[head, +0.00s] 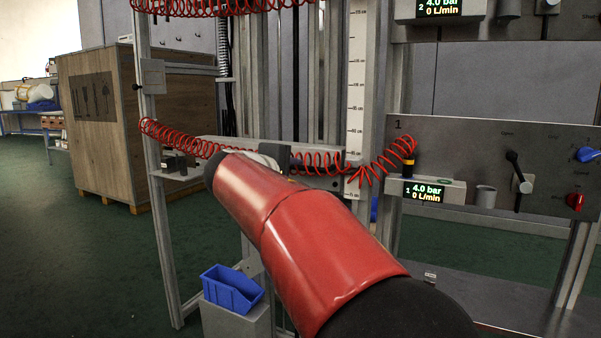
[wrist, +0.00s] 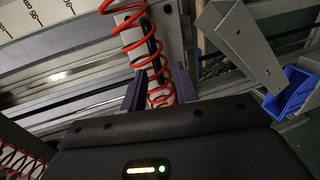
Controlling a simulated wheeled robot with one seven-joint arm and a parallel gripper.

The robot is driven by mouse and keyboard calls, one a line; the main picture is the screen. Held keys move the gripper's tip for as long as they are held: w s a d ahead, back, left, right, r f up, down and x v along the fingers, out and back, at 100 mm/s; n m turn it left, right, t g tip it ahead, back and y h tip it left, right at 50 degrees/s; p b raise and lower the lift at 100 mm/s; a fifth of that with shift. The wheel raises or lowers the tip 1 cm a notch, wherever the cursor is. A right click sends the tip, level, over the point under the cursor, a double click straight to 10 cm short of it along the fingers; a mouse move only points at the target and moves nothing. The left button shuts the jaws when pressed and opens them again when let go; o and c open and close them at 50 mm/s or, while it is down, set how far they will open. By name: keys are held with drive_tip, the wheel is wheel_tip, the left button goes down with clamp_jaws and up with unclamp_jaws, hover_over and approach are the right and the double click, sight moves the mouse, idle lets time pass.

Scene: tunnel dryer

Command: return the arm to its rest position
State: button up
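My red arm (head: 290,225) reaches forward across the middle of the head view, toward the frame with the scale. My gripper (wrist: 158,82) shows in the wrist view as two purple fingers standing apart. A red coiled hose (wrist: 137,35) runs through the space seen between them; I cannot tell whether it touches the fingers. In the head view the arm hides most of the gripper.
The red coiled hose (head: 372,168) crosses behind my arm. A control panel (head: 470,150) with valves and a display stands right. A blue bin (head: 231,290) sits low on a grey box. A wooden crate (head: 105,120) stands left; the green floor there is open.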

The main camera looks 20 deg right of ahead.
drive_tip(key=shift+s+a, duration=0.25)
drive_tip(key=shift+a, duration=0.05)
drive_tip(key=s+a+f+m+g+y, duration=0.2)
drive_tip(key=s+a+f+m+y, duration=0.3)
drive_tip(key=s+f, duration=0.9)
drive_tip(key=s+a+f+m+g+y, duration=0.2)
drive_tip(key=s+a+f+y, duration=0.5)
drive_tip(key=s+f, duration=0.7)
wheel_tip(320, 180, up, 14)
drive_tip(key=s+p, duration=0.2)
drive_tip(key=p, duration=1)
drive_tip(key=shift+s+f+m, duration=0.15)
drive_tip(key=shift+s+m, duration=0.15)
drive_tip(key=shift+s, duration=0.05)
